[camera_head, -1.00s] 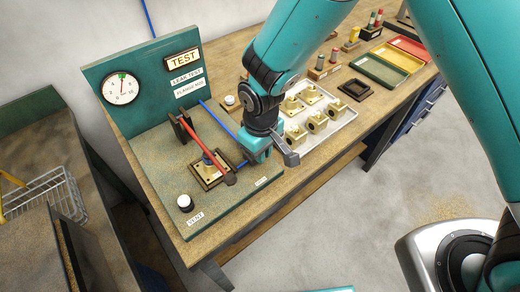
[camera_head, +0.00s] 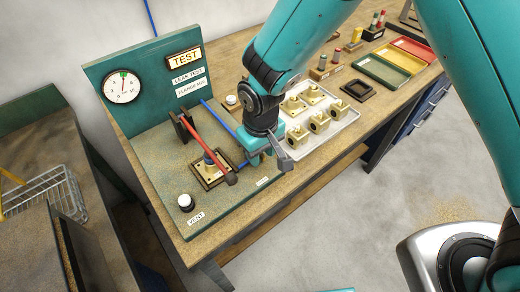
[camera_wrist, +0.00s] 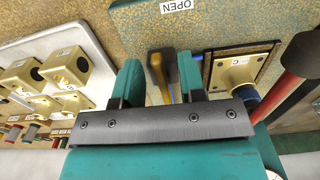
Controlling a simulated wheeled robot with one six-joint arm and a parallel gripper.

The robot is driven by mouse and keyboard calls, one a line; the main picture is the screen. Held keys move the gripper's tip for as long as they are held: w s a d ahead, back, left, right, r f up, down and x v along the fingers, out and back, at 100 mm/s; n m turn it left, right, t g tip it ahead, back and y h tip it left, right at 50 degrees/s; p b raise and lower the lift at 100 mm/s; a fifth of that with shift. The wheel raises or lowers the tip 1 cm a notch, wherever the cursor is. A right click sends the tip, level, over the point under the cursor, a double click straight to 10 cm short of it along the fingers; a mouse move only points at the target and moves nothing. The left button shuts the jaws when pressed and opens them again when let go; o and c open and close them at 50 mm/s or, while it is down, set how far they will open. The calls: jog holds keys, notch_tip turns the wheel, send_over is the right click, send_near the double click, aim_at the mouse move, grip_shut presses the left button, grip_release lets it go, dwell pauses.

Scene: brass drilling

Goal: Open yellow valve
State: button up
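My gripper (camera_wrist: 161,78) points down at the front right of the green test board, its teal fingers on either side of a dark yellow-brown bar (camera_wrist: 160,68), which looks like the yellow valve's handle. Narrow gaps seem to show beside the bar, so the fingers look open around it. An OPEN label (camera_wrist: 177,5) lies on the board beyond the bar. In the head view my gripper (camera_head: 258,148) covers the valve, and a blue pipe (camera_head: 218,118) runs toward it. The valve body is hidden.
A red lever clamp (camera_head: 207,148) stands over a brass flange (camera_head: 205,172) close to my gripper's left. A white tray (camera_head: 335,140) of brass parts lies to its right.

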aim_at(262, 155)
jog(key=shift+r, duration=0.15)
notch_tip(262, 155, up, 17)
jog(key=b, duration=0.2)
jog(key=shift+b, duration=0.3)
jog(key=shift+d+r, duration=0.1)
